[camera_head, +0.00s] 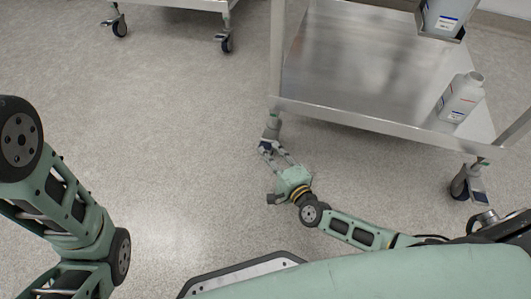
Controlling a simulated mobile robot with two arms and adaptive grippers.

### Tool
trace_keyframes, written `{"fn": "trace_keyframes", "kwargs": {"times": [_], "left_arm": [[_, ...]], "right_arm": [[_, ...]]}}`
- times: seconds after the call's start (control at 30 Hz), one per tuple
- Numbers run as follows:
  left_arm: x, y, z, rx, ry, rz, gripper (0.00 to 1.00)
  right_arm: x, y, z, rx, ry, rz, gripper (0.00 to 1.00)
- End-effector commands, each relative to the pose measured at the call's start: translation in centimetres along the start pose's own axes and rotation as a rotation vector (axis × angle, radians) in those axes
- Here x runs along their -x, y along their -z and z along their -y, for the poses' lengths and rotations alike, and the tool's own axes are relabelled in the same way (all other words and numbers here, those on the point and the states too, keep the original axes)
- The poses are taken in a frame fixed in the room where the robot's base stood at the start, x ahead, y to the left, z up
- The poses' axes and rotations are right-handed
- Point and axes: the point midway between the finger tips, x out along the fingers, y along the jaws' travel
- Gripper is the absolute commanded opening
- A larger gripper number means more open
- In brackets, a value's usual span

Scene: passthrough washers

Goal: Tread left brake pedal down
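A steel cart stands at the upper right. Its left front caster (272,124) is below the front left corner, and its wheel and brake pedal are largely hidden by my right gripper. My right gripper (267,149) reaches from the lower right along the floor, with its fingertips right at this caster. Whether they touch the pedal, and whether the fingers are open or shut, I cannot tell. The right front caster (459,187) shows a grey pedal (475,184) beside its dark wheel. My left arm shows at the left edge; its gripper is out of view.
The cart's lower shelf (345,60) holds a white bottle (461,97); another labelled container (443,18) is above it at the top right. A second cart (190,3) on casters stands at the top left. The speckled floor between is clear.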

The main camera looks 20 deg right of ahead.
Motion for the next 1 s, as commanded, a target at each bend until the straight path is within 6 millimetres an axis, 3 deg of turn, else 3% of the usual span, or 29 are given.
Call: {"fn": "trace_keyframes", "kwargs": {"times": [0.2, 0.53, 0.8, 1.0], "left_arm": [[1.1, 0.6, -0.3, -0.001, -0.002, -0.006, 0.00], [1.1, 0.6, -0.3, -0.001, -0.002, -0.006, 0.00], [1.1, 0.6, -0.3, -0.001, -0.002, -0.006, 0.00], [1.1, 0.6, -0.3, 0.000, -0.002, -0.006, 0.00]], "right_arm": [[-2.7, 0.0, -0.2, 0.002, 0.000, 0.000, 0.23], [-3.2, 0.0, -0.1, 0.002, -0.001, 0.001, 0.23], [-3.1, 0.0, -0.1, 0.002, -0.001, 0.001, 0.02], [-3.1, 0.0, -0.1, 0.002, -0.001, 0.001, 0.00]]}}
